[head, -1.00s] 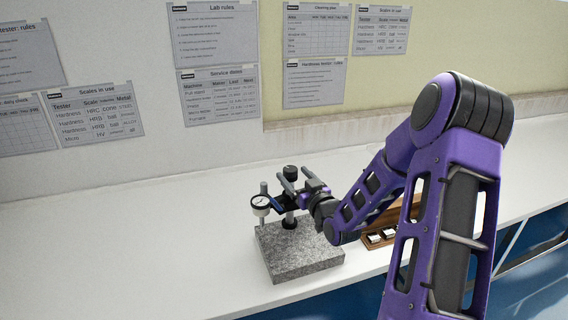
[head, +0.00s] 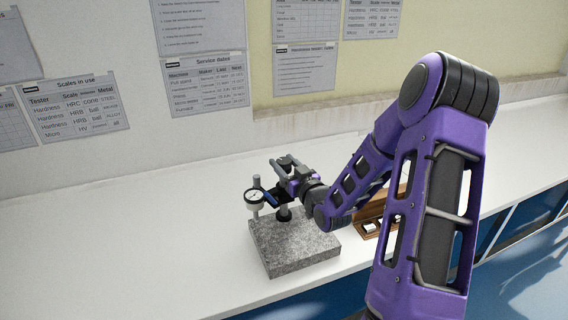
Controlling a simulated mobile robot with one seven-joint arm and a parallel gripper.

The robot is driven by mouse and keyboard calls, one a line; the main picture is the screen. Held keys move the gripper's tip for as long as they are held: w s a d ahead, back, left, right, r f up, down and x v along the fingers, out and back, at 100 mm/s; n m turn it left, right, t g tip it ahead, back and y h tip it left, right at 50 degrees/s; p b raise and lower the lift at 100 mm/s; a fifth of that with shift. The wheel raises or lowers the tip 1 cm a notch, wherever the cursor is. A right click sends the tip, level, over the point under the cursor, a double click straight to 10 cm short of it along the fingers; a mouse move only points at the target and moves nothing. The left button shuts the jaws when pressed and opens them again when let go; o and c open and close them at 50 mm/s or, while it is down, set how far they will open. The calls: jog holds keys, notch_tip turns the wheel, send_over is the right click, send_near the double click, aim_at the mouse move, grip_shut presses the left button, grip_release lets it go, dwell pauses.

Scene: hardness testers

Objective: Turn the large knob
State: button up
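A dial gauge (head: 254,199) with a white face hangs on a stand with posts, on a speckled grey granite block (head: 300,250). A dark round knob (head: 287,160) shows at the top of the stand, partly hidden by my gripper. My gripper (head: 281,168) is at the stand, just above and right of the gauge, with its two grey fingers apart. The knob appears between or just behind the fingers; I cannot tell whether they touch it. A blue part (head: 271,198) of the stand lies below the fingers. Much of the stand's right side is hidden.
A wooden tray (head: 370,212) with small pale blocks stands right of the granite block, partly behind my arm. The white bench (head: 130,245) is clear to the left. A wall with paper notices (head: 207,85) rises behind the bench.

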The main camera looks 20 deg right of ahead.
grip_shut()
jog(key=shift+r, duration=0.1)
dwell(1.1)
jog(key=o, duration=0.7)
grip_release()
jog(key=shift+o, duration=0.2)
jog(key=shift+s, duration=0.15)
